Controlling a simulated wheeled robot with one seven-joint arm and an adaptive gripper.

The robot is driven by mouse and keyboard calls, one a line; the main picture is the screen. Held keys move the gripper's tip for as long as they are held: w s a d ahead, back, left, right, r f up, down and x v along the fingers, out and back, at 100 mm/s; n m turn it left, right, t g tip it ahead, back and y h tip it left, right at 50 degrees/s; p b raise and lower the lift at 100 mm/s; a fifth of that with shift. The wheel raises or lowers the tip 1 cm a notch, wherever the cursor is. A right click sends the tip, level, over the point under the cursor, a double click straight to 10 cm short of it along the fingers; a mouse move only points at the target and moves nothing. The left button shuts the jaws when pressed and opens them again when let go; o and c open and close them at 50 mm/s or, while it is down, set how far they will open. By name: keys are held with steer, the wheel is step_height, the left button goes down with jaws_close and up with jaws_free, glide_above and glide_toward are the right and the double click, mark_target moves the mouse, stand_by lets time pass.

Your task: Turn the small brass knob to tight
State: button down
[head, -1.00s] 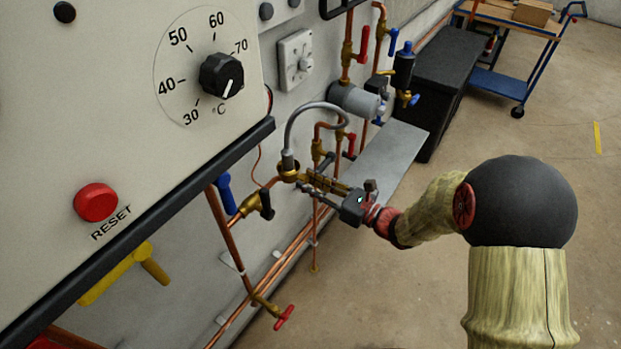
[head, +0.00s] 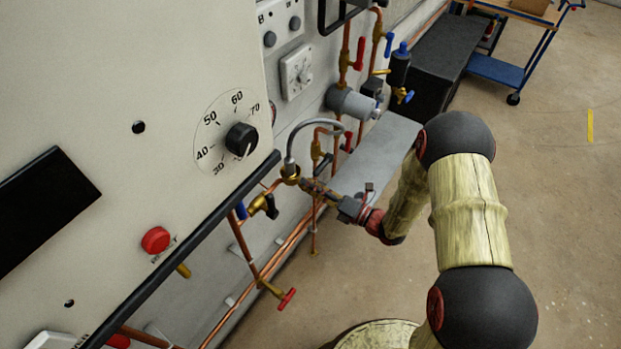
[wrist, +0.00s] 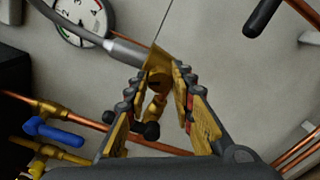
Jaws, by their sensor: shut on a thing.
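The small brass knob (wrist: 158,72) shows in the wrist view at the end of a grey hose's metal sleeve. My gripper (wrist: 157,84) has its two fingertips on either side of it, shut on it. The fingers hide part of the knob, and no tight marking can be read on it. In the head view, my gripper (head: 306,185) reaches in from the right to the brass fitting (head: 290,175) below the curved grey hose (head: 313,123). The knob itself is too small to tell apart there.
A pressure gauge (wrist: 80,16) is at upper left. The boiler panel (head: 120,70) stands at left in the head view.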

steer(key=m+p, duration=0.4)
steer(key=m, duration=0.4)
steer(key=m+p, duration=0.4)
steer(key=m, duration=0.3)
steer(key=m+p, duration=0.5)
steer(key=m, duration=0.3)
steer(key=shift+s+f+m, duration=0.2)
steer(key=shift+f+m, duration=0.1)
steer(key=shift+f, duration=0.05)
steer(key=c, duration=1.5)
jaws_free()
steer(key=shift+w+r, duration=0.1)
steer(key=v, duration=1.2)
